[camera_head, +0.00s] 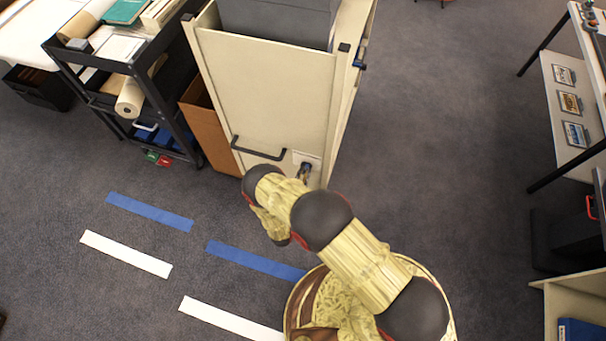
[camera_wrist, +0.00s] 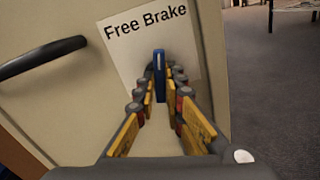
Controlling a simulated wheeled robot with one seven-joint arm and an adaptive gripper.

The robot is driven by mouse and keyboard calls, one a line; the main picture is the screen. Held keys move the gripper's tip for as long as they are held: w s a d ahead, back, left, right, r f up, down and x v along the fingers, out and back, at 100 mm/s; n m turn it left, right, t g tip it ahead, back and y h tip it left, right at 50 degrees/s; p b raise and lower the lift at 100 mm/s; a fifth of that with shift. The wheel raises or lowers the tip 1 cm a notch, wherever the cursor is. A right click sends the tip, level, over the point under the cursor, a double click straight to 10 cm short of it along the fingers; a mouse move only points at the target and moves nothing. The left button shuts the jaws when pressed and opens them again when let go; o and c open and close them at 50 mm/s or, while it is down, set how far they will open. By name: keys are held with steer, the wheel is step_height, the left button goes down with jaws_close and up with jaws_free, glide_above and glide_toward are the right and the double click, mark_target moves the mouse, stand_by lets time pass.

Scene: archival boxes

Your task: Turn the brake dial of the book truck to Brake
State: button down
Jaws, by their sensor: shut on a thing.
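The book truck (camera_head: 262,95) is a tall cream cabinet in the middle of the head view, with a black handle (camera_head: 258,152) low on its near face. In the wrist view a white label plate (camera_wrist: 125,48) on that face reads "Free Brake", with Free at left and Brake at right. Below the words is the blue brake dial (camera_wrist: 159,66), its grip standing nearly upright in the picture. My gripper (camera_wrist: 162,82) has its fingers on both sides of the dial and is shut on it.
The black handle (camera_wrist: 40,58) is close at left in the wrist view. A black cart (camera_head: 120,75) with rolls and papers stands left of the truck, and a shelf (camera_head: 566,105) at right. Blue and white floor strips (camera_head: 150,212) lie at left. Floor right of the truck is clear.

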steer(key=shift+d+m, duration=0.1)
steer(key=shift+m, duration=1.9)
steer(key=c, duration=2)
jaws_free()
steer(key=shift+o, duration=0.6)
steer(key=shift+s, duration=0.15)
steer(key=v, duration=1.1)
steer(key=shift+s, duration=0.4)
